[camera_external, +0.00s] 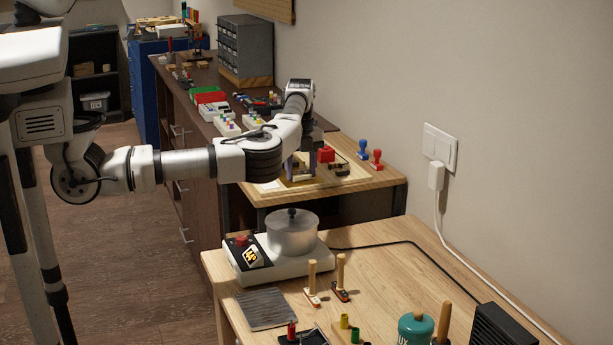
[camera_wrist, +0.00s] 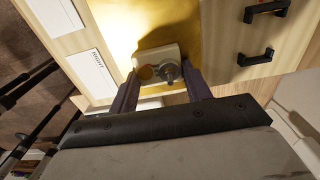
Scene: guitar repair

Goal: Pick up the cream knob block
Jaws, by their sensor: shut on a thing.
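The cream knob block (camera_wrist: 148,57) shows in the wrist view, with a dark grey knob and a reddish round spot on its face. My gripper (camera_wrist: 160,82) has its two purple fingers on either side of the block and is shut on it. In the external view my gripper (camera_external: 300,166) is low over the wooden table behind the round pot. The block is hard to make out there. I cannot tell whether it still touches the surface below.
In the wrist view, black handles (camera_wrist: 265,10) lie to the right and white labelled cards (camera_wrist: 93,72) to the left. In the external view, a red block (camera_external: 326,154) and blue and red stamps (camera_external: 376,159) are near my gripper. A pot (camera_external: 292,234) stands in front.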

